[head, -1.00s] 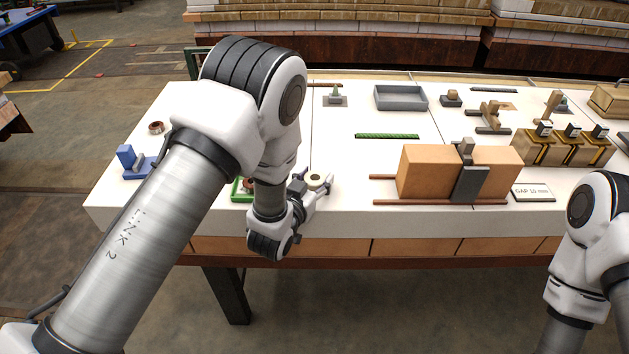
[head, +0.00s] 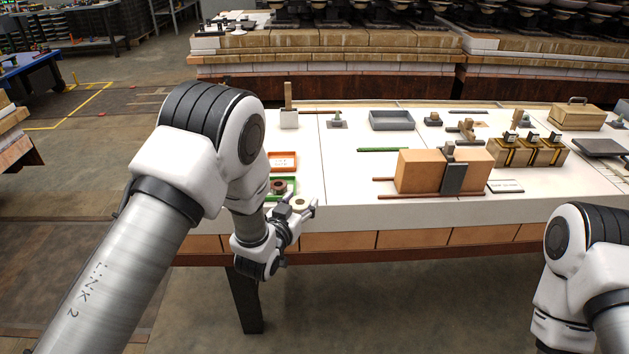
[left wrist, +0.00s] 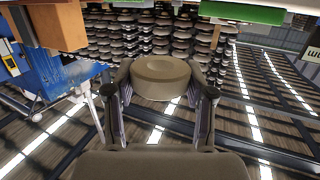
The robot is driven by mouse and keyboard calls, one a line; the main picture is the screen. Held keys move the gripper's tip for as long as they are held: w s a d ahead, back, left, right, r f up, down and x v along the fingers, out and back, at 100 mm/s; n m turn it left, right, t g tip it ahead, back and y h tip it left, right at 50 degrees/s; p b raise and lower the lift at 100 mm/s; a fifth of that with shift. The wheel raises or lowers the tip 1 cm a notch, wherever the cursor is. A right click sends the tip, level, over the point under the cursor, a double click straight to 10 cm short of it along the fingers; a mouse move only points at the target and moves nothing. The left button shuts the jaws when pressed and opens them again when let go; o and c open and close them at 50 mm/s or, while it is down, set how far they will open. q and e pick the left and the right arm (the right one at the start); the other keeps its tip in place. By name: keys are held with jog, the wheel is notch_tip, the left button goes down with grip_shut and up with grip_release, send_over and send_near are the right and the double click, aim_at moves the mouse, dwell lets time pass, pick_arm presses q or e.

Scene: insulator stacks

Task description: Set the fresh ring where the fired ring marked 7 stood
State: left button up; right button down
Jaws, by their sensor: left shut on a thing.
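My left gripper (head: 306,209) is shut on a pale cream ring (head: 299,203) at the front edge of the white table. In the left wrist view the same ring (left wrist: 160,78) sits between the two fingers, its broad round face visible. A dark reddish-brown ring (head: 279,186) sits in a green-rimmed tray (head: 291,181) just behind the gripper, partly hidden by my left arm. I cannot read a 7 on any ring. My right arm shows at the lower right, but its gripper is out of view.
An orange-rimmed tray (head: 283,162) lies behind the green one. Tan blocks with a grey clamp (head: 453,176) stand to the right, with rods beside them. A grey tray (head: 391,120) is at the back. The white table (head: 345,180) is bare between the green tray and the blocks.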

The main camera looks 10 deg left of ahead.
pick_arm(q)
jog(key=p, duration=0.2)
jog(key=shift+s+d+r+p, duration=0.3)
jog(key=shift+d+r+p, duration=0.05)
jog(key=s+p, duration=0.2)
jog(key=s, duration=0.1)
jog(key=s+p, duration=0.1)
jog(key=shift+s+d+r+p, duration=0.1)
jog(key=shift+s+r+p, duration=0.2)
jog(key=shift+p, duration=0.1)
jog(key=n+y+p, duration=0.1)
jog(key=y, duration=0.1)
send_near(307, 202)
jog(key=s+a+r, duration=0.3)
jog(key=shift+w+a+f, duration=0.15)
jog(key=shift+w+f, duration=0.1)
